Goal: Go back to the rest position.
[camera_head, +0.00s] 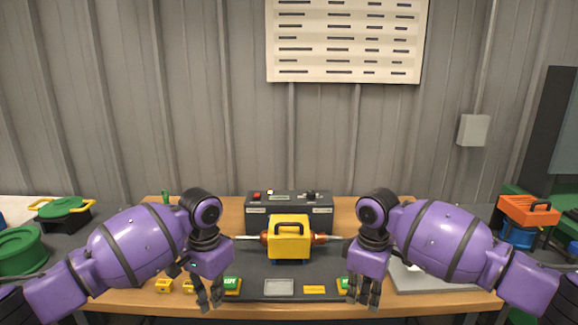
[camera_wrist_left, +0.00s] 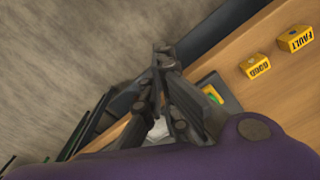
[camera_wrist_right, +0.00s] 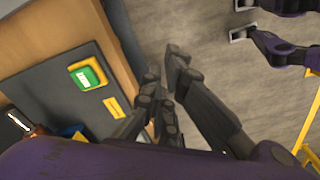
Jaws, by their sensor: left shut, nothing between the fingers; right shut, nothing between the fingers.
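My left gripper (camera_head: 210,300) hangs fingers-down over the front edge of the table, left of the middle. It is shut and empty, and its fingers also show in the left wrist view (camera_wrist_left: 160,75). My right gripper (camera_head: 363,298) hangs the same way, right of the middle. It is shut and empty, and its fingers show in the right wrist view (camera_wrist_right: 165,75). Both grippers are apart from the yellow block with a black handle (camera_head: 289,240), which sits between them on a rod across a stand.
A dark control box (camera_head: 290,211) stands behind the yellow block on the wooden table (camera_head: 130,298). Small yellow blocks marked GOOD (camera_wrist_left: 255,66) and FAULT (camera_wrist_left: 296,39) lie near my left gripper. A green button (camera_wrist_right: 87,74) is near my right. An orange-topped container (camera_head: 528,210) stands at right.

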